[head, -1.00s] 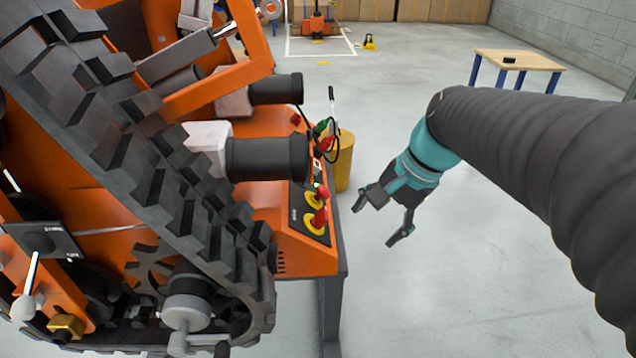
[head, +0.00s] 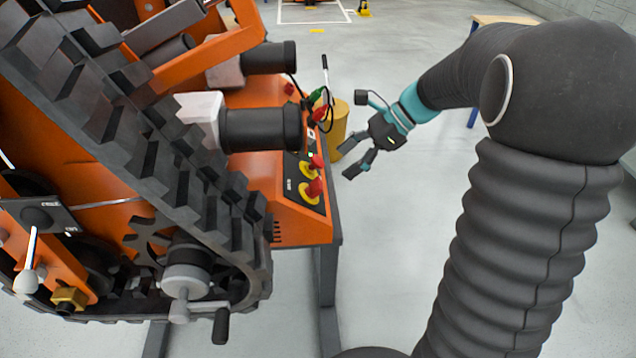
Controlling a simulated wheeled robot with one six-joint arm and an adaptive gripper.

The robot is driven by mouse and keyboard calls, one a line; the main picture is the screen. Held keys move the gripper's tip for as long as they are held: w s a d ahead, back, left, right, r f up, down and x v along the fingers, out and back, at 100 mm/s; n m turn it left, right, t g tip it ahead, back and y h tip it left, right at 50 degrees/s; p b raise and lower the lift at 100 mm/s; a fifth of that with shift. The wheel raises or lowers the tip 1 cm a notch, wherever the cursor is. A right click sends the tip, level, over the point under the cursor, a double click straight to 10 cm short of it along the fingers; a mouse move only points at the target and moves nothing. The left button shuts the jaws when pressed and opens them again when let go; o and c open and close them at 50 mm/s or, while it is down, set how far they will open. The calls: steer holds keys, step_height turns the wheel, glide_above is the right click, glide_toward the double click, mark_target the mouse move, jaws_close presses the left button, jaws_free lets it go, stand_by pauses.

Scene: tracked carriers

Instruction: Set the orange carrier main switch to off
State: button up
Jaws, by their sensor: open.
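The orange carrier (head: 288,228) fills the left of the head view, with a black track (head: 150,170) along its side. Its black control panel (head: 300,200) faces right and bears two red-handled switches on yellow bases, a nearer one (head: 314,188) and a farther one (head: 316,161). Their labels are too small to read, so I cannot tell which is the main switch or its setting. My gripper (head: 350,159) is open and empty, just right of the panel, its fingers pointing left towards it. It appears apart from both switches.
A lever with a pale knob (head: 27,281) sits on the carrier's near left side. Red and green controls and a black cable stand beyond the panel, near a yellow cylinder (head: 340,118). A table (head: 500,20) stands at the back right. The floor between is clear.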

mark_target(320, 182)
steer(key=x, duration=0.9)
steer(key=shift+a+f+b, duration=0.15)
steer(key=shift+f+b, duration=0.05)
steer(key=shift+b, duration=0.15)
steer(key=c, duration=1.2)
